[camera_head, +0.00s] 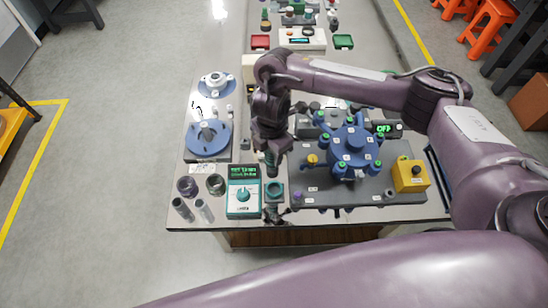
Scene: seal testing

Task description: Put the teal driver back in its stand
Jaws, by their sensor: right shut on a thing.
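My right gripper (271,157) reaches in from the right and points down at the front of the bench. It is shut on the teal driver (271,169), which is mostly hidden by the gripper; only a dark, teal-tinted part shows below the jaws. The teal stand (274,198) with a round ring top is just below, near the bench's front edge, beside the green tester. The driver is above or at the ring; I cannot tell whether it touches. My left gripper is not in view.
A green tester (243,197) with a lit display stands left of the stand. A blue multi-armed fixture (350,149) and a yellow button box (411,174) are to the right. Grey cylinders (182,208) and a blue round fixture (207,138) are at left.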

